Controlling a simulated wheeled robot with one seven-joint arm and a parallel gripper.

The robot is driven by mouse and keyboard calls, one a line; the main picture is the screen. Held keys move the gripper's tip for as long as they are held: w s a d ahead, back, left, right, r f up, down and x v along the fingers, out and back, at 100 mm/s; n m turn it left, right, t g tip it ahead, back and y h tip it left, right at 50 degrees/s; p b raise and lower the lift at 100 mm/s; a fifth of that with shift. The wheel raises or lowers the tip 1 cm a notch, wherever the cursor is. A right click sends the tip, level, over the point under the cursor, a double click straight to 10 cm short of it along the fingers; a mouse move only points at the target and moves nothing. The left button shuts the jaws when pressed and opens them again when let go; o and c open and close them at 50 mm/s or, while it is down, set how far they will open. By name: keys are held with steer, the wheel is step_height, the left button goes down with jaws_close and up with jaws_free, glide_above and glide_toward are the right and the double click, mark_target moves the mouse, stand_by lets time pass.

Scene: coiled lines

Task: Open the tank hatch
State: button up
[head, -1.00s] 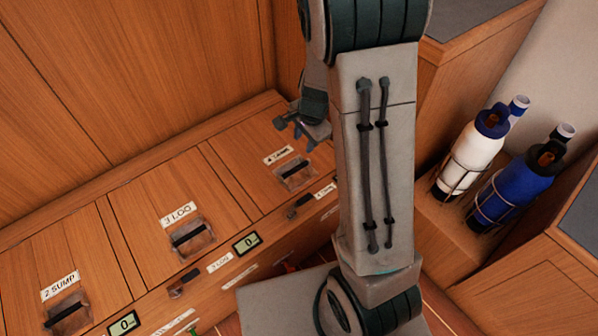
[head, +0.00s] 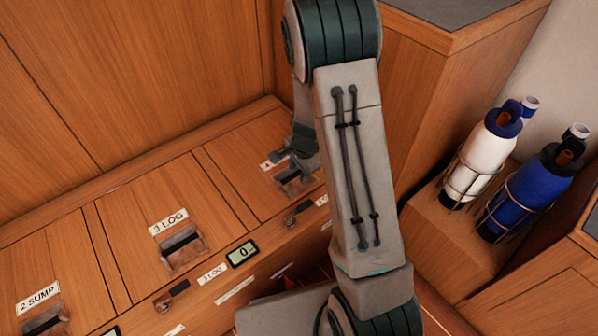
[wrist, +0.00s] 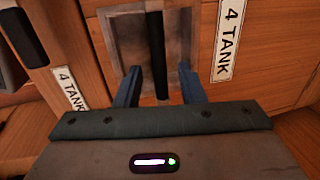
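The tank hatch (head: 238,150) is a wooden lid, closed flush in the bench top at the back right of the head view. Its label, "4 TANK" (wrist: 230,40), shows in the wrist view. A square recess holds a dark bar handle (wrist: 156,50). My gripper (wrist: 159,72) is open, with one blue finger on each side of the bar in the picture. I cannot tell whether the fingertips are down at bar depth. In the head view my gripper (head: 287,163) is over the recess and partly hides the label.
The log hatch (head: 205,205) and sump hatch (head: 75,262) lie to the left, both closed. The bench front carries small latches and a display (head: 242,253). A white bottle (head: 482,160) and a blue bottle (head: 530,192) stand in racks at right. A tall cabinet (head: 430,90) stands behind my arm.

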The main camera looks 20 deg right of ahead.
jaws_close()
